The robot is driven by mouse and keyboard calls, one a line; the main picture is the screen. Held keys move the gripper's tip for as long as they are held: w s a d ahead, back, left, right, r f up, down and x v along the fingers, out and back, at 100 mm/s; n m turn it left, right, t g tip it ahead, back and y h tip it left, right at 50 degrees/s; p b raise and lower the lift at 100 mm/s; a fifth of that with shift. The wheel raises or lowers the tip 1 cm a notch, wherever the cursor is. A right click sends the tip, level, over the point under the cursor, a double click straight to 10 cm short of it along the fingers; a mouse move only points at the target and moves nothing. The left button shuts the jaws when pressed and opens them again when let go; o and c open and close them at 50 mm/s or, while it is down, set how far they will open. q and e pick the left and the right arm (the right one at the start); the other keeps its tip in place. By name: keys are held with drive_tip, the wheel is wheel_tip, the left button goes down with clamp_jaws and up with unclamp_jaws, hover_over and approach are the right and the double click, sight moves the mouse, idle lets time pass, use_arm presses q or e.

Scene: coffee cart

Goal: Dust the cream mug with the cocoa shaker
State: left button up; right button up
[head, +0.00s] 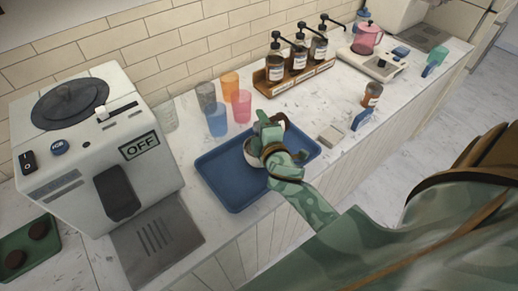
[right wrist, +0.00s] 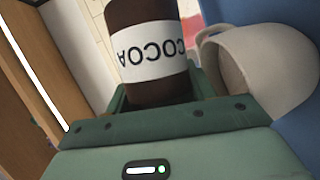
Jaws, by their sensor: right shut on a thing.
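My right gripper (head: 268,135) is over the blue tray (head: 222,190), shut on the cocoa shaker (right wrist: 150,58). The shaker is a dark brown cylinder with a white COCOA label, upside down in the right wrist view. It is tilted well over relative to the mug, and its end towards the gripper is hidden. The cream mug (head: 251,153) stands on the tray, partly behind my gripper. In the right wrist view the mug (right wrist: 272,72) is right beside the shaker, its brownish inside partly showing. Whether they touch, or powder falls, I cannot tell. My left gripper is not in view.
Coloured cups, including a blue one (head: 217,120), stand behind the tray. A syrup bottle rack (head: 274,86) is farther back. A small brown jar (head: 372,94) and a beige block (head: 331,136) are to the right. A white coffee machine (head: 90,140) stands left.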

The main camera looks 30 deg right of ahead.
drive_tip(key=shift+r, duration=0.15)
drive_tip(key=shift+r+m+g+y+p, duration=0.35)
drive_tip(key=shift+m+p, duration=0.45)
drive_tip(key=shift+p, duration=1.05)
drive_tip(key=shift+a+r+m+y+p, duration=0.1)
drive_tip(key=shift+r+m+y+p, duration=0.25)
drive_tip(key=shift+p, duration=0.8)
drive_tip(key=shift+r+m+p, duration=0.1)
drive_tip(key=shift+m+p, duration=0.35)
drive_tip(key=shift+p, duration=0.35)
drive_tip(key=shift+p, duration=0.35)
drive_tip(key=shift+a+r+m+g+y+p, duration=0.15)
drive_tip(key=shift+r+m+g+y+p, duration=0.4)
drive_tip(key=shift+p, duration=1.15)
drive_tip(key=shift+f+m, duration=0.1)
drive_tip(key=shift+m, duration=0.15)
